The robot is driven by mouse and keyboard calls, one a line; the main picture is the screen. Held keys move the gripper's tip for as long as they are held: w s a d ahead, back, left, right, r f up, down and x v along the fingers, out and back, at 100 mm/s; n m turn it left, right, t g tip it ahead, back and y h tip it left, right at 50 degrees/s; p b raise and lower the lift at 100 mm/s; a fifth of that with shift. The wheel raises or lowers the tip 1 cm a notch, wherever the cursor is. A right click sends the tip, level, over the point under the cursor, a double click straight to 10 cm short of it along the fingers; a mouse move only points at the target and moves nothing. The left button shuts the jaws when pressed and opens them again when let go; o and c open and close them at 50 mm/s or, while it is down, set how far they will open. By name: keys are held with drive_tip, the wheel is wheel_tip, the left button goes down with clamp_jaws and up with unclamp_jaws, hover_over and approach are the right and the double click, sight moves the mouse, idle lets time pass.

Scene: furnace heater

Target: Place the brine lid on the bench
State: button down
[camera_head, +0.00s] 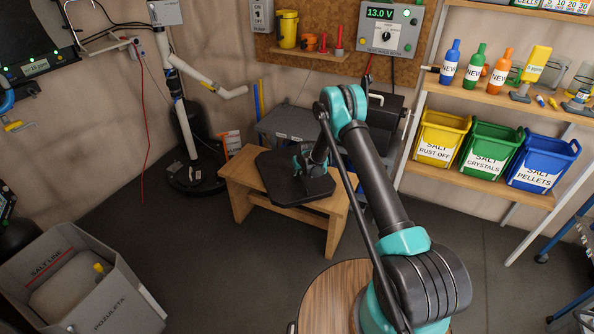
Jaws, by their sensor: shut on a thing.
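The brine lid (279,187) is a dark, flat panel with cut corners. The fingertips are small and partly hidden by the gripper itself.
An open grey salt bin (118,309) stands at lower left, with something yellow inside. A black-based pipe stand (192,178) is left of the bench. A grey box (282,127) sits behind it. Shelves with yellow, green and blue tubs (490,150) are at right. The floor in front is clear.

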drive_tip(key=c, duration=1.6)
unclamp_jaws()
drive_tip(key=shift+f, duration=0.1)
drive_tip(key=v, duration=1.2)
drive_tip(key=s+d+r+m+h, duration=0.1)
drive_tip(key=s+d+r+m, duration=0.2)
drive_tip(key=s+d+r, duration=1.55)
drive_tip(key=s+d, duration=0.2)
drive_tip(key=s, duration=0.7)
drive_tip(key=s+d+r+m+h, duration=0.1)
drive_tip(key=s+d, duration=0.2)
drive_tip(key=s, duration=0.6)
drive_tip(key=s+d+r+m+g, duration=0.1)
drive_tip(key=s+d, duration=0.2)
drive_tip(key=s, duration=0.6)
drive_tip(key=shift+r, duration=0.15)
